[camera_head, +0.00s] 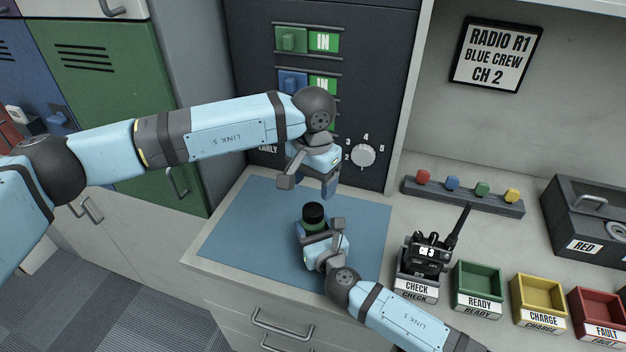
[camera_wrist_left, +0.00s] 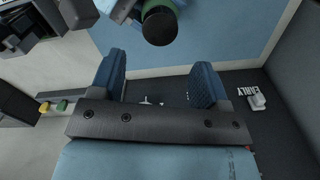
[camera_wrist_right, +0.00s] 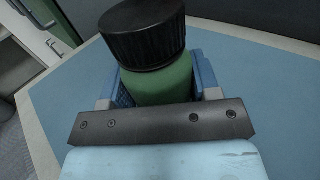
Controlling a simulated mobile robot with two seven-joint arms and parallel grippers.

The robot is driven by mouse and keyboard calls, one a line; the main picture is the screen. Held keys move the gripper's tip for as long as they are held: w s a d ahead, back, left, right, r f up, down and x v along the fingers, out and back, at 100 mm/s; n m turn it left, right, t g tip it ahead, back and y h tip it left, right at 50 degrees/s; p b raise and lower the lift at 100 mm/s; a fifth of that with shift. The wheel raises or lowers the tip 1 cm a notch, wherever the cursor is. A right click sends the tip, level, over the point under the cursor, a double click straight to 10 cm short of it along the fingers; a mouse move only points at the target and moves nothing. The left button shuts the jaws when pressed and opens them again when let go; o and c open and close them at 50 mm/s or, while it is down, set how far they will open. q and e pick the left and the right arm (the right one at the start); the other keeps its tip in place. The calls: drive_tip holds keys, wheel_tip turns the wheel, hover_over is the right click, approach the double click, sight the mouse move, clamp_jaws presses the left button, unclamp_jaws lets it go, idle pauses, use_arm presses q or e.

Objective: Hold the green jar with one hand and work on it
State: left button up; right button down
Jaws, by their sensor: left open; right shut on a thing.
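The green jar (camera_wrist_right: 163,84) with a black ribbed lid (camera_wrist_right: 143,32) stands on the blue mat (camera_head: 240,235). My right gripper (camera_head: 320,230) is shut around the jar's body, one finger on each side, below the lid. In the head view the lid (camera_head: 314,213) shows above the right gripper, and most of the jar's body is hidden. My left gripper (camera_head: 308,186) is open and empty, above and behind the jar, pointing down. In the left wrist view the lid (camera_wrist_left: 160,26) lies beyond the open fingers, apart from them.
A handheld radio (camera_head: 428,256) stands in the CHECK holder, right of the mat. Green (camera_head: 479,302), yellow and red bins line the front right. A rack with coloured pegs (camera_head: 462,195) is behind. A dark cabinet with a numbered dial (camera_head: 363,155) rises behind the mat. The mat's left part is clear.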

sight(313, 209)
use_arm(q)
drive_tip(key=shift+f+m, duration=0.3)
drive_tip(key=shift+m, duration=0.1)
wheel_tip(313, 209, down, 7)
drive_tip(key=shift+f, duration=0.2)
drive_tip(key=c, duration=0.9)
drive_tip(key=shift+n, duration=0.3)
